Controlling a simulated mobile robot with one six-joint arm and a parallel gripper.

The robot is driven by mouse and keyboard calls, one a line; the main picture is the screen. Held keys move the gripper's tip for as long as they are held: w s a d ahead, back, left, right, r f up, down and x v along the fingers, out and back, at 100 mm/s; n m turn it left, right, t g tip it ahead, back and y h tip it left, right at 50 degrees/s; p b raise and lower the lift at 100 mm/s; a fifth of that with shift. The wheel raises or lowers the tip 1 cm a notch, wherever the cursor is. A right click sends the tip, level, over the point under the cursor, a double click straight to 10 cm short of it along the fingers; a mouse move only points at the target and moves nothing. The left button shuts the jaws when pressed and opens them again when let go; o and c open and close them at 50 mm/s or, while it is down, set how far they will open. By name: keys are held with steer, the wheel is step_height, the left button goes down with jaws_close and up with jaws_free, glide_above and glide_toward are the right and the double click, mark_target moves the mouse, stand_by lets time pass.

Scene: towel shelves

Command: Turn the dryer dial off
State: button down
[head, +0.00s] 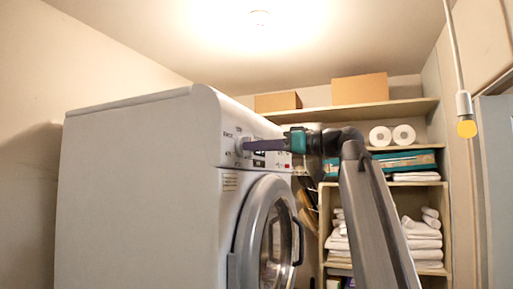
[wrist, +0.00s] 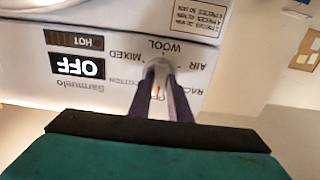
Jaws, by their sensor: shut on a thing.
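The dryer (head: 135,190) stands at left in the head view, a large white front-loader with a round door (head: 268,235). Its dial (head: 243,147) is at the left end of the upper panel. In the wrist view the dial (wrist: 160,72) shows upside down, ringed by labels such as WOOL, MIXED and AIR, with a small red mark beside it. A black display (wrist: 77,66) reads OFF, and a smaller one (wrist: 74,40) reads HOT. My gripper (head: 250,146) reaches the dial from the right; its two fingers (wrist: 163,88) are shut on the dial, partly hiding it.
Shelves (head: 390,108) stand behind at right with cardboard boxes (head: 360,89), paper rolls (head: 392,135) and folded white towels (head: 424,243). The dryer door below my gripper is closed.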

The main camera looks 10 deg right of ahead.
steer(key=shift+f, duration=0.1)
steer(key=c, duration=1.6)
jaws_free()
steer(key=shift+c, duration=0.2)
steer(key=p+v, duration=0.2)
steer(key=v, duration=1.1)
steer(key=shift+s+d, duration=0.25)
steer(key=shift+s, duration=0.05)
